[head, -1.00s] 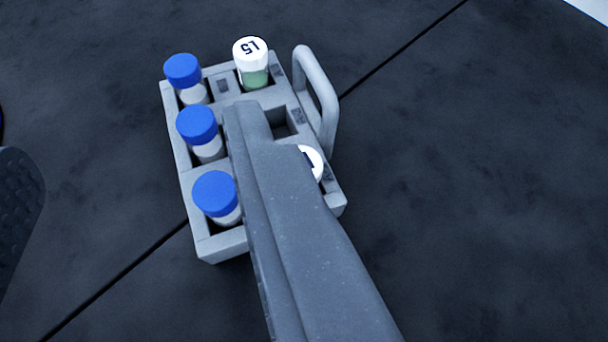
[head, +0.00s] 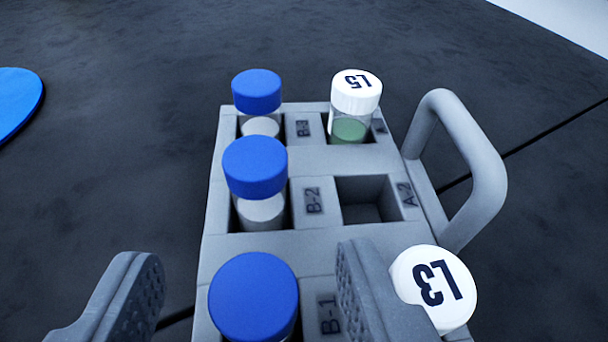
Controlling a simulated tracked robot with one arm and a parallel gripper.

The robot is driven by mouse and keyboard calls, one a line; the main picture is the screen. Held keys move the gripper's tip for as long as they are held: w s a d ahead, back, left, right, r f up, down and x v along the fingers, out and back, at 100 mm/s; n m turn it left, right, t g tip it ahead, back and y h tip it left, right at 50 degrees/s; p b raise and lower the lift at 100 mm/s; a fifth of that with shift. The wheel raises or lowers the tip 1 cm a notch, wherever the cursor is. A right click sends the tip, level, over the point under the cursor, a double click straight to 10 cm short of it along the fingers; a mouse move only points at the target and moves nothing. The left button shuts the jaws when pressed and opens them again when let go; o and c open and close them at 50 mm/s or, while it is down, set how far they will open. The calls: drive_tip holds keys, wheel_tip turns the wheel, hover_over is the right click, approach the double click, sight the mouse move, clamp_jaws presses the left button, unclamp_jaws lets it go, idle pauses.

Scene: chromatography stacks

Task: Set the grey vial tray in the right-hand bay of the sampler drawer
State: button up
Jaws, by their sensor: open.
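The grey vial tray (head: 318,248) stands on the dark surface and fills the middle of the view. Its left column holds several blue-capped vials (head: 255,168). A looped handle (head: 470,170) rises on the tray's right side. My gripper (head: 250,285) is open, with its fingers either side of the nearest blue cap. I cannot tell whether they touch anything. The sampler drawer is not in view.
A blue disc (head: 15,102) lies at the left edge. The dark surface (head: 120,170) is clear left of and behind the tray. A seam runs across it, and a pale area (head: 570,20) shows at the top right.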

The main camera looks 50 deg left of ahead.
sight(253, 256)
drive_tip(key=shift+b+x, duration=0.9)
drive_tip(key=shift+x, duration=1.95)
drive_tip(key=shift+d, duration=0.1)
clamp_jaws()
